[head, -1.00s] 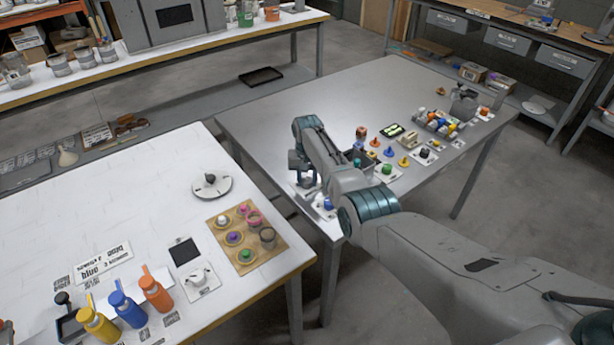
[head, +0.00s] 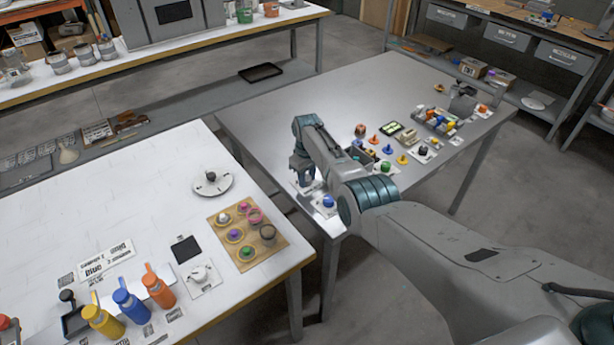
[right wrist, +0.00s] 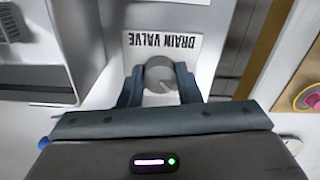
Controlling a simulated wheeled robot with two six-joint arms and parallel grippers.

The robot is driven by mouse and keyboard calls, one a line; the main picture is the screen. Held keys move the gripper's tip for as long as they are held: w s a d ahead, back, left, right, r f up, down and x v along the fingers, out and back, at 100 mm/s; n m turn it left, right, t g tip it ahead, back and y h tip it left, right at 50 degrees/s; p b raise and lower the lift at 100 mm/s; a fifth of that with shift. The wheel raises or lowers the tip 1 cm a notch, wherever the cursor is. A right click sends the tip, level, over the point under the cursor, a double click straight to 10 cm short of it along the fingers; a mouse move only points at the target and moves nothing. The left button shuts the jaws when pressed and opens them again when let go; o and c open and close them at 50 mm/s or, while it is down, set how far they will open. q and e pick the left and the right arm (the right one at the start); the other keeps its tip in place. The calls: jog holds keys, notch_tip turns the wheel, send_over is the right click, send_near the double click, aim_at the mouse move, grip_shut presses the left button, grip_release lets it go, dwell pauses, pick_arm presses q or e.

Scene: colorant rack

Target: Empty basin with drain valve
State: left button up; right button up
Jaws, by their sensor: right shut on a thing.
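A round grey knob (right wrist: 160,76) with a pointer line stands on a white plate marked DRAIN VALVE (right wrist: 160,42) in the right wrist view. My right gripper (right wrist: 160,70) is shut on this knob, with one finger on each side. In the head view my right gripper (head: 304,178) points down at the near left corner of the grey table, and the knob is hidden there. A grey walled thing (right wrist: 85,50) stands beside the plate in the right wrist view; I cannot tell whether it is the basin. My left gripper is not in view.
A blue knob (head: 328,202) sits close to my right gripper. Small coloured pieces and a lit display (head: 391,128) stand farther along the grey table (head: 290,95). The white table (head: 110,195) on the left holds bottles and a wooden board (head: 270,252).

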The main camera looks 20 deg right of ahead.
aim_at(307, 178)
jog(key=shift+n, duration=0.4)
jog(key=o, duration=1)
jog(key=shift+c, duration=0.2)
notch_tip(307, 178, up, 11)
jog(key=shift+f, duration=0.1)
